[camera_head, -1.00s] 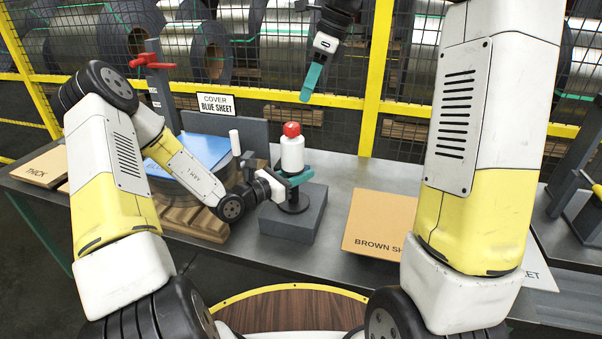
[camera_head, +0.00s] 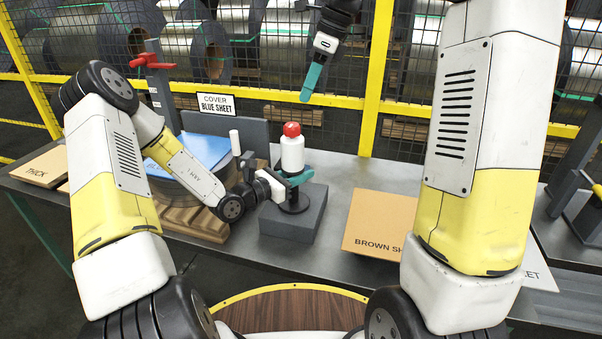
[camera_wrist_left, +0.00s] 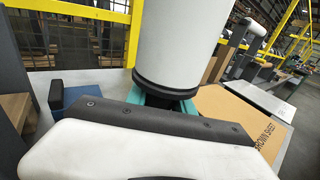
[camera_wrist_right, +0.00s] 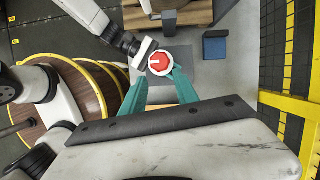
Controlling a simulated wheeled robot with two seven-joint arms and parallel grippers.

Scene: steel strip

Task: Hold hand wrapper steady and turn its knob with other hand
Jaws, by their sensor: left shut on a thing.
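The hand wrapper (camera_head: 292,155) is a white upright cylinder with a red knob (camera_head: 292,129) on top and a round black foot. It stands on a grey block (camera_head: 293,217). My left gripper (camera_head: 297,178) is shut around its lower part; in the left wrist view the white body (camera_wrist_left: 179,40) rises just beyond the fingers. My right gripper (camera_head: 312,82) hangs above it, teal fingers pointing down. In the right wrist view its fingers (camera_wrist_right: 160,82) are spread apart, with the red knob (camera_wrist_right: 160,62) below, between the tips and not visibly touched.
A blue sheet (camera_head: 204,149) lies on a coil on a wooden pallet to the left, beside a "cover blue sheet" sign (camera_head: 215,104). A brown sheet (camera_head: 375,222) lies right of the block. A yellow-framed mesh fence (camera_head: 373,75) stands behind the table.

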